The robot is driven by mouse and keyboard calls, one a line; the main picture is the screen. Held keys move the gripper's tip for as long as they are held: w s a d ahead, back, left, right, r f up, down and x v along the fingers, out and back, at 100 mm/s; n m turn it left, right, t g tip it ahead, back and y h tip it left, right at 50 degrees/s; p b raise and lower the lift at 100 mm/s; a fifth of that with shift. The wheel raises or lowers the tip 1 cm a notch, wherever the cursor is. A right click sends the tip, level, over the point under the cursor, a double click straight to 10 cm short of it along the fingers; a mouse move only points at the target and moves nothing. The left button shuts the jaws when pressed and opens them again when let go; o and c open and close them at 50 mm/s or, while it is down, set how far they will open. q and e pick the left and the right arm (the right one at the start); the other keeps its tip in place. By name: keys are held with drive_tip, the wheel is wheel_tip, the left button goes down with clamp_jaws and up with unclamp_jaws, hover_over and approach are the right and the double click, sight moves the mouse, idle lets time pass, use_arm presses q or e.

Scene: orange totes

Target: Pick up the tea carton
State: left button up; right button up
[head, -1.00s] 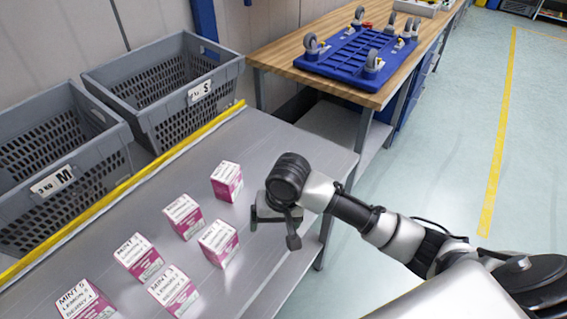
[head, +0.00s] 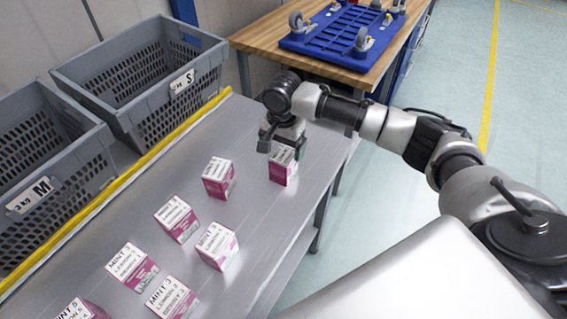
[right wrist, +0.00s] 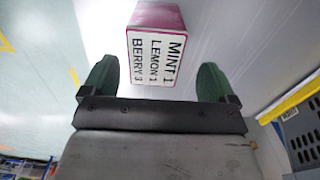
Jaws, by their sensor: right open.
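A tea carton (head: 283,167), white on top and magenta on the sides, stands near the far right end of the grey metal table. My right gripper (head: 284,146) is just above it, open, fingers pointing down. My left gripper is not in view.
Several similar cartons stand on the table, the nearest (head: 218,178) left of the gripper. Grey crates marked S (head: 181,82) and M (head: 30,196) stand behind a yellow edge strip (head: 150,157). A wooden bench (head: 262,38) with a blue dolly (head: 340,32) is beyond.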

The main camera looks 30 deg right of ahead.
sight(284, 154)
drive_tip(key=f, duration=0.2)
drive_tip(key=s+f+p, duration=0.1)
drive_tip(key=shift+f, duration=0.35)
drive_tip(key=shift+w+f, duration=0.1)
drive_tip(key=shift+f, duration=0.55)
drive_tip(key=c, duration=1.1)
